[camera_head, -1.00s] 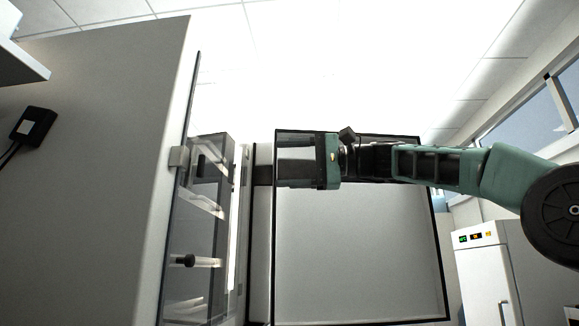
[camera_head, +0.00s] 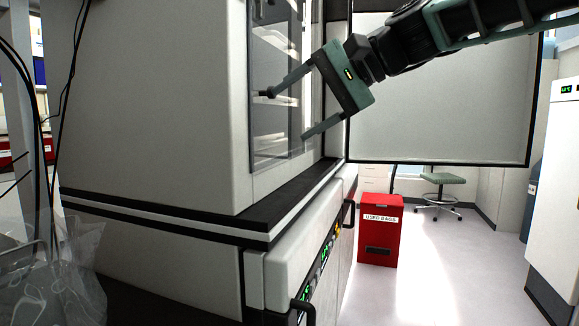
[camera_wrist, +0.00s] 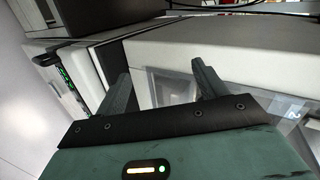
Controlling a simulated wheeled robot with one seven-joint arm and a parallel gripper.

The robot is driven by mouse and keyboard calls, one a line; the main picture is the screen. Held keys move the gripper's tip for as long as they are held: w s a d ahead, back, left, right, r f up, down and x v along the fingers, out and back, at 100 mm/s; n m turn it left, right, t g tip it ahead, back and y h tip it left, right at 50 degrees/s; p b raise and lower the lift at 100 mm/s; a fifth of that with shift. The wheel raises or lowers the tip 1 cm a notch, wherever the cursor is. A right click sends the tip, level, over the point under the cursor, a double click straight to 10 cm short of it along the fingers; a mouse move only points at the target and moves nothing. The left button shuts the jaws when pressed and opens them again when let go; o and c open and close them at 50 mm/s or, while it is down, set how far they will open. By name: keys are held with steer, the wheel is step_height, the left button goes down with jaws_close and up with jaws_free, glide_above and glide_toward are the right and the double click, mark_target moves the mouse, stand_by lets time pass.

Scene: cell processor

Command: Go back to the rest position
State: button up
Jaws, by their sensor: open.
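My gripper (camera_head: 287,115) is green and black, in the upper middle of the head view. Its two long fingers are spread and nothing is between them. The fingers point left and overlap the clear panel (camera_head: 275,150) of the tall white cabinet in the picture. I cannot tell whether they touch it. The arm comes in from the upper right. In the wrist view my gripper (camera_wrist: 160,72) also shows both fingers apart, with the white cabinet (camera_wrist: 225,45) beyond them.
An open framed door panel (camera_head: 440,110) stands behind the arm. A lower unit with black handles (camera_head: 350,213) juts out below. A red "USED BAGS" bin (camera_head: 380,230) and a stool (camera_head: 443,180) stand on the floor. Clear bags (camera_head: 55,275) are at lower left.

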steer(key=s+f+n+g+h, duration=0.1)
steer(key=s+f+n+h, duration=0.15)
steer(key=s+f, duration=0.65)
steer(key=s+f+n+g+h, duration=0.15)
steer(key=s+f+h, duration=0.35)
steer(key=f, duration=0.7)
steer(key=s+d+f+n+h+p, duration=0.1)
steer(key=s+d+f+n+h, duration=0.2)
steer(key=s+d+f, duration=0.9)
steer(key=s+f+n, duration=0.1)
steer(key=s+n, duration=0.1)
steer(key=s, duration=0.1)
steer(key=shift+n+g, duration=0.35)
steer(key=shift+n, duration=0.05)
steer(key=shift+r, duration=0.1)
